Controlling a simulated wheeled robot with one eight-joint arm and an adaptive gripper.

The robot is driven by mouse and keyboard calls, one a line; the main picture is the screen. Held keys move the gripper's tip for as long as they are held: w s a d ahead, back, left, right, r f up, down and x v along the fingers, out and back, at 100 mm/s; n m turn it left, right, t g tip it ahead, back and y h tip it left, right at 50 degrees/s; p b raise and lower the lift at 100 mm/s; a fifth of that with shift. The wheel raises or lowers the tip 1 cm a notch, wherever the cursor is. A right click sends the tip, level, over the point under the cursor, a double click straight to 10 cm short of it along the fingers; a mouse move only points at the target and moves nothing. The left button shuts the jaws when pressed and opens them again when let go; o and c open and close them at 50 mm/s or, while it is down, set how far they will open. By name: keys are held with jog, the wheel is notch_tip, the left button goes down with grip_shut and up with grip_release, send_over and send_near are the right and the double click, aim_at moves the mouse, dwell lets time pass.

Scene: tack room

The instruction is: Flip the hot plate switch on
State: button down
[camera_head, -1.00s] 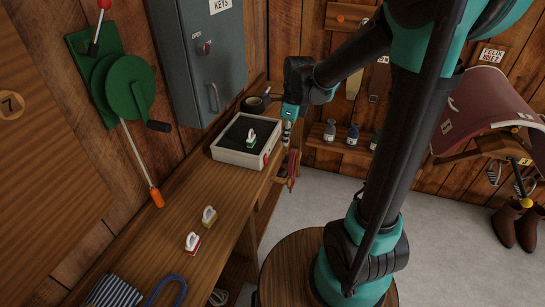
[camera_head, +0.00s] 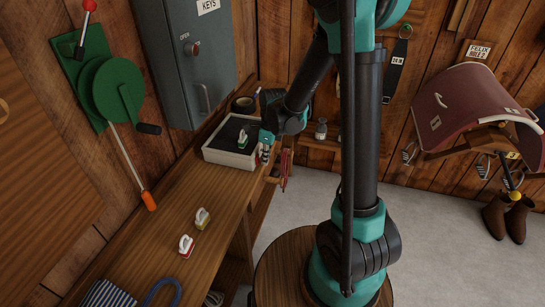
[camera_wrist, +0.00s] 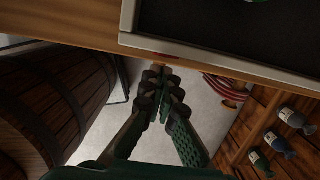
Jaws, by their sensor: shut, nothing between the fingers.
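The hot plate (camera_head: 206,155), a pale box with a black top, sits on the wooden bench against the wall. It also fills the upper right of the wrist view (camera_wrist: 220,54). A small red part, apparently the switch (camera_wrist: 158,54), shows on its pale front side in the wrist view; whether it is on or off is too small to tell. My gripper (camera_head: 264,158) is at the hot plate's right front corner in the head view. In the wrist view my gripper (camera_wrist: 163,78) is shut and empty, with its fingertips just short of the red part. Contact cannot be told.
A green and white clamp-like item (camera_head: 242,139) rests on the hot plate. A barrel (camera_wrist: 45,100) stands left in the wrist view.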

jog(key=shift+w+a, duration=0.15)
jog(key=shift+a, duration=0.3)
jog(key=shift+w+a+f, duration=0.1)
jog(key=shift+a+f, duration=0.05)
jog(key=shift+a, duration=0.15)
jog(key=shift+r, duration=0.85)
jog(key=shift+d, duration=0.15)
